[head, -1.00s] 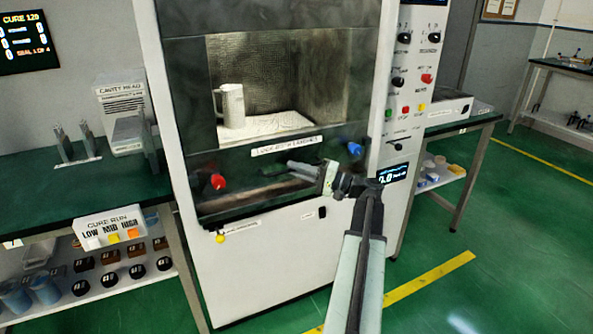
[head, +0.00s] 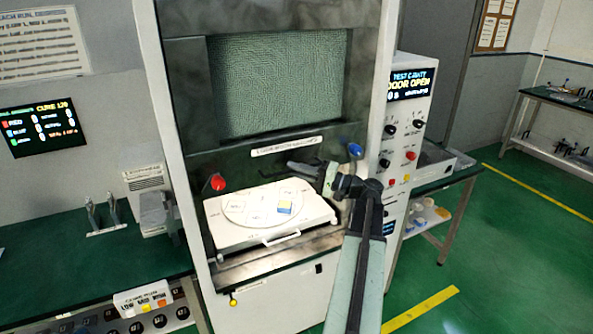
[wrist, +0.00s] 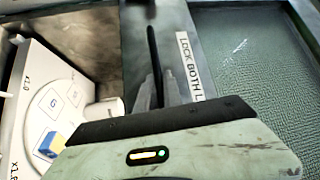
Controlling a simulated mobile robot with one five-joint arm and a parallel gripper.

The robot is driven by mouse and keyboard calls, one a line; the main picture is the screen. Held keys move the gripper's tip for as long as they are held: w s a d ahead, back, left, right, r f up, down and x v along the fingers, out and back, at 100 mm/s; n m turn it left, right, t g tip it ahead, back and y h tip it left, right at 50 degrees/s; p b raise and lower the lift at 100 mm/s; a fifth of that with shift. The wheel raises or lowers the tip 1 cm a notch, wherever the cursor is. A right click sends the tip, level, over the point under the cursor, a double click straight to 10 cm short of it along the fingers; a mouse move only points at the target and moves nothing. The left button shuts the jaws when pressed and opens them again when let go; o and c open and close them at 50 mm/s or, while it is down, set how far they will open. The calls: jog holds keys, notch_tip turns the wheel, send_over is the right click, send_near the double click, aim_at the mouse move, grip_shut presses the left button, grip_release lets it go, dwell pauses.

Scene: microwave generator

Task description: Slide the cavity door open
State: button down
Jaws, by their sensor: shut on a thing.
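The cavity door (head: 185,85) is a dark panel with a mesh window (head: 280,85), and it stands raised above an open gap. A label strip (head: 287,146), a red knob (head: 218,182) and a blue knob (head: 355,150) are on its lower part. My gripper (head: 325,178) is at the dark handle bar (head: 303,168) under the label and is shut on it. In the wrist view my fingers (wrist: 157,92) close around the black bar (wrist: 152,45), beside the label.
A white cylinder (wrist: 104,108) shows partly in the wrist view. The control panel (head: 400,150) is close right of my arm. A green bench (head: 60,265) stands left.

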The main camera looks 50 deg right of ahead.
aim_at(296, 137)
notch_tip(296, 137, up, 11)
jog(key=p, duration=0.8)
jog(key=shift+r, duration=0.1)
jog(key=c, duration=1.5)
grip_release()
jog(key=shift+s, duration=0.1)
jog(key=b+v, duration=0.1)
jog(key=v, duration=0.7)
